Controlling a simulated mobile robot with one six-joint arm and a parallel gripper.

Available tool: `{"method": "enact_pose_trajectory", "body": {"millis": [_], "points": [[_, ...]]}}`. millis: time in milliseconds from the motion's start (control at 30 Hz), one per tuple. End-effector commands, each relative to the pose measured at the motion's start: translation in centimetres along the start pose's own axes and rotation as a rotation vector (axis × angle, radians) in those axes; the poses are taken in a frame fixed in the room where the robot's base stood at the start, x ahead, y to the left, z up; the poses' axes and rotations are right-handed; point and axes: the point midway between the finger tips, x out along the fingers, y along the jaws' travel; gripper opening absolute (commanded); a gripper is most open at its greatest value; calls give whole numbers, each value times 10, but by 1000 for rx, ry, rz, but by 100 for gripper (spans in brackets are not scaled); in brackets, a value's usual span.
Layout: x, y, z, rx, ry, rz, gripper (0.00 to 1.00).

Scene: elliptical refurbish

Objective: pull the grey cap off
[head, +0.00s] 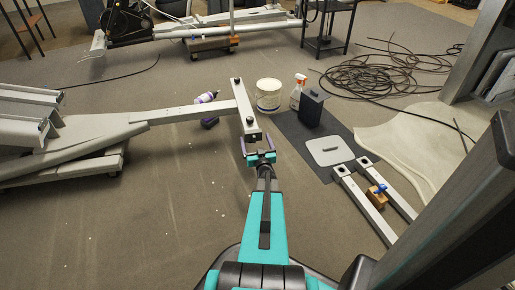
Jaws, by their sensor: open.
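A pale metal crossbar (244,103) stands out at the end of the elliptical's long grey frame (178,116). A dark grey cap (253,137) closes the near end of the crossbar. My gripper (259,147) is open, with its fingers spread on either side of the cap's near edge. From this view I cannot tell whether the fingers touch the cap. My teal arm reaches up from the bottom of the picture behind the gripper.
A white bucket (268,101), a spray bottle (298,92) and a dark box (311,109) stand just beyond on the right. A dark mat (300,137) and two metal tubes (362,207) lie nearer. Coiled black cable (385,75) covers the far right floor. The left foreground floor is clear.

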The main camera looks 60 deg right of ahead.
Motion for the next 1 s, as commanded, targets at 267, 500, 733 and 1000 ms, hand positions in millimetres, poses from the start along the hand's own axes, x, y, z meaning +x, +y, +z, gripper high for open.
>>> {"method": "enact_pose_trajectory", "body": {"millis": [267, 500, 733, 1000], "points": [[32, 0, 2, 0, 1, -1, 90], [40, -1, 0, 1, 0, -1, 90], [40, -1, 0, 1, 0, -1, 90], [40, -1, 0, 1, 0, 0, 48]]}}
